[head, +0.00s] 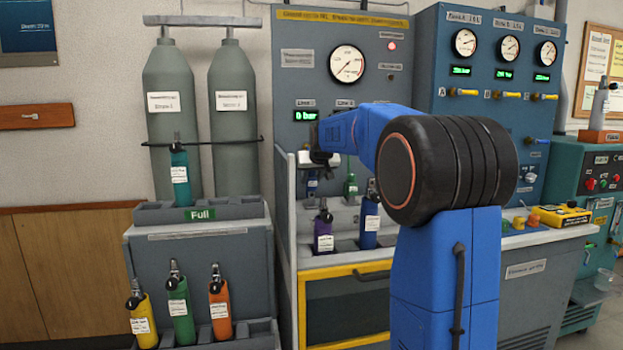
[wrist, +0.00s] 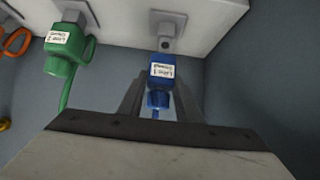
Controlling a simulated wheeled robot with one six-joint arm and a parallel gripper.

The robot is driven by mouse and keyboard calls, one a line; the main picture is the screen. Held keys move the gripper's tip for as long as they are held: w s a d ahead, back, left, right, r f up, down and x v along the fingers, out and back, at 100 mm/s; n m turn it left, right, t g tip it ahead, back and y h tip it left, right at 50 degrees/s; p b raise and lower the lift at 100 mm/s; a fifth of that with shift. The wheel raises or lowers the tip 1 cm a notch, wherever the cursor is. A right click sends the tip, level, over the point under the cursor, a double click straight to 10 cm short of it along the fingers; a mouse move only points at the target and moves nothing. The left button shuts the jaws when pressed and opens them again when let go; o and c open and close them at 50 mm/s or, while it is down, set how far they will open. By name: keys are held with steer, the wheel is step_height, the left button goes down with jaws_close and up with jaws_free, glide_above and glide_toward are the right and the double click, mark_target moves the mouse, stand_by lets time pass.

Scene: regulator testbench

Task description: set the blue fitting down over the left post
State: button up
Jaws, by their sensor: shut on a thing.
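The blue fitting (wrist: 163,70) has a white label and a narrower ribbed lower part. My gripper (wrist: 160,98) is shut on that lower part. In the wrist view the fitting is directly below a grey post (wrist: 167,30) on a pale block; I cannot tell whether they touch. In the head view the blue fitting (head: 313,183) shows small below my gripper (head: 321,160), to the left of a green fitting (head: 350,187). The gripper and arm partly hide the post area there.
The green fitting with its hose (wrist: 66,50) is beside the blue one in the wrist view. A purple bottle (head: 323,232) and a blue bottle (head: 370,222) stand in front on the bench. A gauge panel (head: 300,80) rises behind. Grey cylinders (head: 175,120) stand at left.

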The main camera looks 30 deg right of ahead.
steer(key=shift+f, duration=1.35)
stand_by(0.8)
steer(key=o, duration=1.3)
steer(key=shift+o, duration=0.2)
steer(key=v, duration=1.7)
steer(key=shift+s, duration=0.2)
